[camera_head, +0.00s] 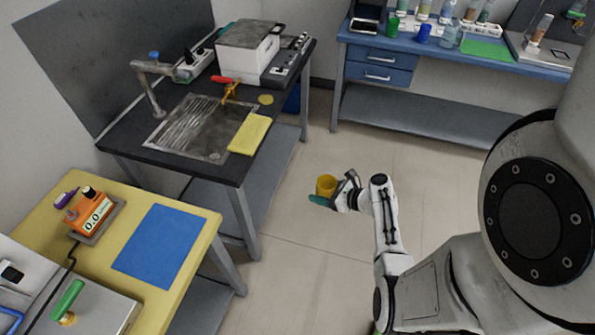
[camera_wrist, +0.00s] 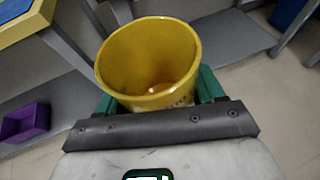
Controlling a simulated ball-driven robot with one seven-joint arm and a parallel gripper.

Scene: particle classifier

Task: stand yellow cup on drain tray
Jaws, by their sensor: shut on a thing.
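The yellow cup (camera_head: 326,184) is in my gripper (camera_head: 328,198), held over open floor to the right of the black bench. In the wrist view the cup (camera_wrist: 145,50) has its open mouth showing, between the green fingers of my gripper (camera_wrist: 158,95). It looks roughly upright, slightly tilted in that view. A ribbed metal tray, which looks like the drain tray (camera_head: 182,122), is set in the black bench top by the tap. It is apart from the cup, and no cup stands on it.
A yellow cloth (camera_head: 250,134) lies at the tray's right edge. A tap (camera_head: 150,85) stands behind the tray, and an orange-handled tool (camera_head: 230,92) lies near its back right. A yellow table (camera_head: 205,222) is front left. A blue bench (camera_head: 470,50) holds bottles and cups. Floor between is clear.

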